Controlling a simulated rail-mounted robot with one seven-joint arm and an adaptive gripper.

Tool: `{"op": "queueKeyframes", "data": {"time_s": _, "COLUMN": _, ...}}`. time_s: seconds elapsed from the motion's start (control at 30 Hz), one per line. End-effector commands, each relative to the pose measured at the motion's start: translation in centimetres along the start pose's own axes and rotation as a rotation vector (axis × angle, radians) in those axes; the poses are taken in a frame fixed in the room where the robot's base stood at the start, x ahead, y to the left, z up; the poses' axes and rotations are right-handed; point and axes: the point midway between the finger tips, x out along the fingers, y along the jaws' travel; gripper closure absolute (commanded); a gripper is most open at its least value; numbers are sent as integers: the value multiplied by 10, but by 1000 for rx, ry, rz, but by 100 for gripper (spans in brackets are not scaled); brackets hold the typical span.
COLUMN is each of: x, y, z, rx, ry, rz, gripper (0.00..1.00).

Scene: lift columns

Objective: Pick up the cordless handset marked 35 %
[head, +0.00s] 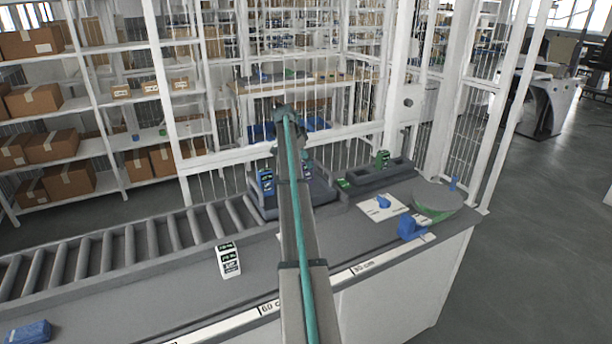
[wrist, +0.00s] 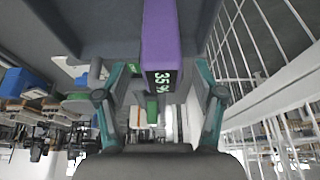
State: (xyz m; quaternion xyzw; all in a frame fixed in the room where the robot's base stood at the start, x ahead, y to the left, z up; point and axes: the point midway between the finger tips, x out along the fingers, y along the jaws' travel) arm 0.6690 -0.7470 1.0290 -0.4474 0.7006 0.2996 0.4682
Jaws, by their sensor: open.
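The purple handset (wrist: 161,40) marked 35 % shows in the wrist view, with its dark display at its lower end. My gripper (wrist: 160,88) is open, with one teal finger on each side of that display end. I cannot tell whether either finger touches it. In the head view my arm reaches over the counter to the dark tray (head: 322,191) and hides the purple handset. A blue handset (head: 265,180) with a display stands at the tray's left side. A green handset (head: 382,158) stands in the dark holder (head: 372,174) to the right.
A white display card (head: 228,260) stands on the counter, and a blue item (head: 28,332) lies at the near left. Rollers (head: 130,240) run along the left. Blue objects (head: 408,228) and a green-edged round dish (head: 437,205) sit at the right. White mesh fencing stands behind.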

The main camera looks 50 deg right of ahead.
Motion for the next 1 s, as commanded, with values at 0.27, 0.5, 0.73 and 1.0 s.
{"op": "queueKeyframes", "data": {"time_s": 0.27, "x": 20, "y": -1, "z": -1, "rx": -1, "ry": -1, "rz": 1, "gripper": 31}}
{"op": "queueKeyframes", "data": {"time_s": 0.5, "x": 51, "y": -2, "z": 0, "rx": -1, "ry": 0, "rz": 0, "gripper": 31}}
{"op": "queueKeyframes", "data": {"time_s": 0.73, "x": 54, "y": -2, "z": 0, "rx": 0, "ry": 0, "rz": -1, "gripper": 31}}
{"op": "queueKeyframes", "data": {"time_s": 1.0, "x": 54, "y": -2, "z": 0, "rx": -1, "ry": 0, "rz": -1, "gripper": 73}}
